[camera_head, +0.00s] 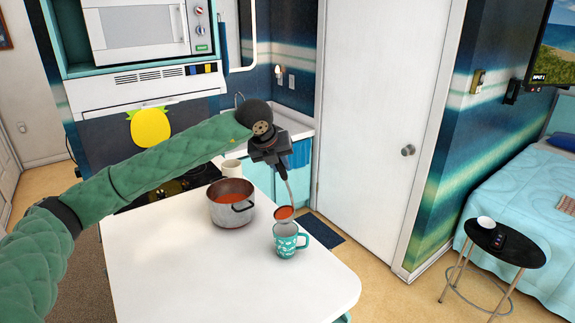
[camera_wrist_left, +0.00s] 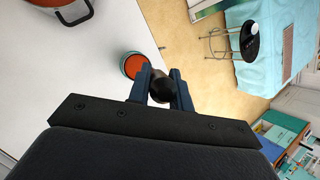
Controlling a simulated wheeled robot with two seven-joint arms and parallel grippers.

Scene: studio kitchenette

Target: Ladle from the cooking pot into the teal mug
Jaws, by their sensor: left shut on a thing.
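My left gripper (camera_head: 282,170) is shut on the ladle's dark handle, which also shows between its fingers in the wrist view (camera_wrist_left: 162,90). The ladle (camera_head: 284,212) hangs down, its bowl filled with orange-red soup. The bowl is just above and behind the rim of the teal mug (camera_head: 287,242), a patterned mug standing upright near the table's right edge. In the wrist view the orange soup (camera_wrist_left: 137,66) shows beyond the fingers with a teal edge beside it. The steel cooking pot (camera_head: 231,209), with orange-red soup inside, stands left of the mug. My right gripper is out of view.
The white table (camera_head: 180,270) is clear in front of the pot and mug. A cream mug (camera_head: 232,169) stands behind the pot. A small black round table (camera_head: 508,242) with a white cup stands at the right, beside the bed.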

